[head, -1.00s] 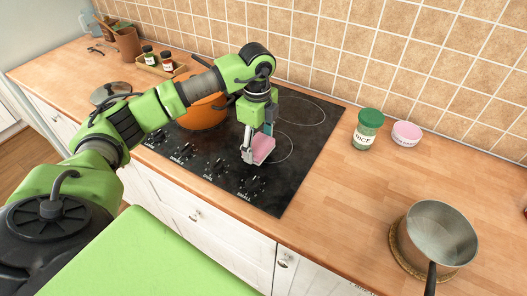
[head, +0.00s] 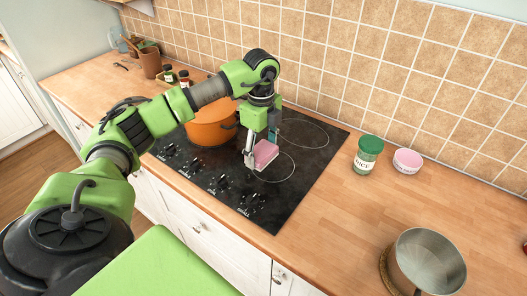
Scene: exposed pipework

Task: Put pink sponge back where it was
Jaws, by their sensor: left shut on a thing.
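The pink sponge (head: 265,154) is between the fingers of my left gripper (head: 259,158), over the black stovetop (head: 243,203) near its front right burner ring. The gripper points down and is shut on the sponge. I cannot tell whether the sponge touches the glass. My right gripper is not in view.
An orange pot (head: 211,126) stands on the stovetop just left of the gripper. A green-lidded rice jar (head: 367,155) and a pink-lidded tub (head: 407,161) stand right of the stove. A metal saucepan (head: 428,262) is at the lower right. The counter (head: 330,212) between is clear.

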